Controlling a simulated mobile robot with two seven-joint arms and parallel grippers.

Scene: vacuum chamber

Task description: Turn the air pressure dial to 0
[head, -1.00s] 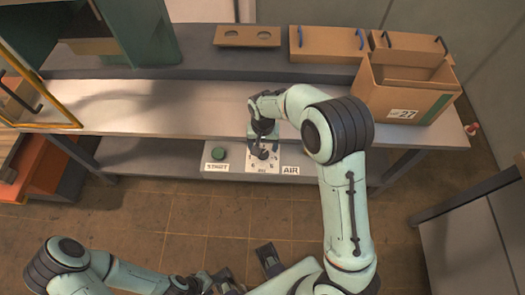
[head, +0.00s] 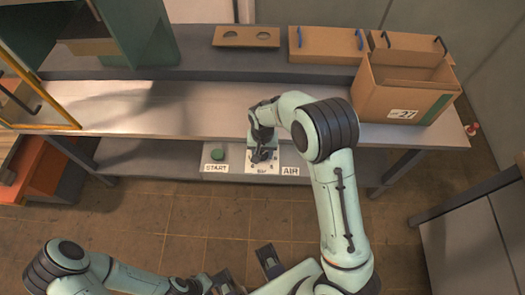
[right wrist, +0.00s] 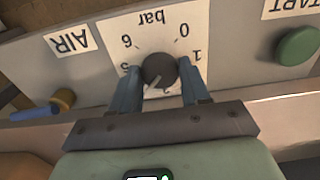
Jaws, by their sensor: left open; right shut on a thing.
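The air pressure dial (right wrist: 160,69) is a dark round knob on a white plate marked in bar, next to the AIR label. It appears upside down in the right wrist view. Its white pointer line slants to the lower left there, away from the 0, between the 2 and the 5; the marks in between are hidden. My right gripper (right wrist: 161,90) is shut on the knob, one blue finger on each side. In the head view my right gripper (head: 262,154) covers much of the dial plate (head: 262,168). My left gripper (head: 247,267) is open and empty at the bottom.
A green START button (head: 217,154) sits left of the dial; it also shows in the right wrist view (right wrist: 298,46). A cardboard box (head: 405,90) stands on the bench (head: 185,108) at right. The floor in front is clear.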

